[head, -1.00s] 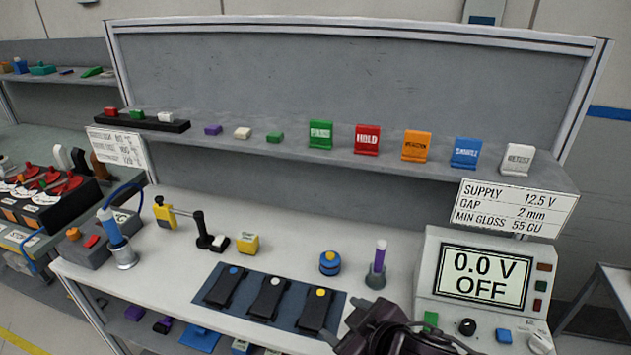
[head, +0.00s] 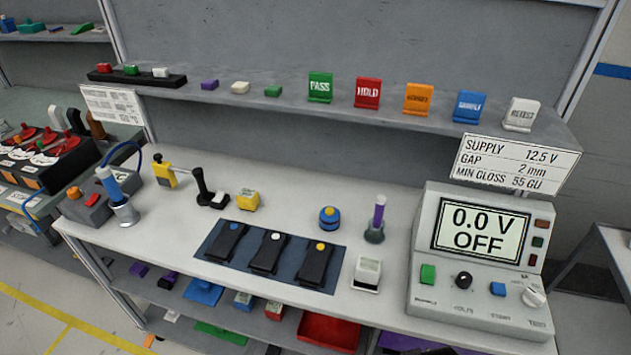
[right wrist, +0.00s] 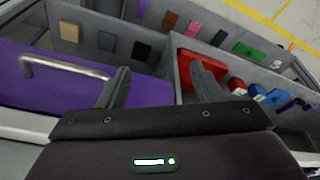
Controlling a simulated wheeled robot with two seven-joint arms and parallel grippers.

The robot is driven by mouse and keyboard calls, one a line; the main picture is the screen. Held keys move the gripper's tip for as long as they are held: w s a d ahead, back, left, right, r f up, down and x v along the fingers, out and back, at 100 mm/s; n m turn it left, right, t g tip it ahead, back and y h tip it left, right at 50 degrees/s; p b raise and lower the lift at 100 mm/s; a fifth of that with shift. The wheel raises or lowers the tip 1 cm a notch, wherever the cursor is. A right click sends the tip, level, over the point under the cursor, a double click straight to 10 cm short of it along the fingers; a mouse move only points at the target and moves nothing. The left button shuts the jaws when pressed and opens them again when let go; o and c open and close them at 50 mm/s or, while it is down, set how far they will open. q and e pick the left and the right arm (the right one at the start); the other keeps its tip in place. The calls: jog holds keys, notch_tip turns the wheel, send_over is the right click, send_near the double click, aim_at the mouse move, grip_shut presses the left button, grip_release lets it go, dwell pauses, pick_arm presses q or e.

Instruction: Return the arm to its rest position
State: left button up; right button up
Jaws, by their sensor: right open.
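My right gripper shows in the right wrist view (right wrist: 160,90) with its two dark fingers apart and nothing between them. Behind the fingers lie a purple surface with a metal handle (right wrist: 65,68) and grey compartments. In the head view only a dark bit of my right arm (head: 430,350) shows at the bottom edge, below the bench front. My left gripper is not in view.
The bench (head: 175,235) carries a blue mat (head: 210,250) with three dark modules, and a power supply (head: 425,305) reading 0.0 V OFF. A white-topped block (head: 367,273) stands right of the mat. Coloured signs (head: 368,92) line the shelf. A red tray (head: 330,330) sits below.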

jog(key=s+d+f+g+b, duration=0.1)
jog(key=s+f, duration=0.3)
jog(key=f, duration=0.9)
jog(key=s+f+b, duration=0.1)
jog(key=s+f, duration=0.4)
jog(key=f, duration=0.7)
jog(key=s+d+f+g, duration=0.1)
jog(key=s+d+f, duration=0.2)
jog(key=s+f, duration=0.9)
jog(key=shift+s, duration=1.25)
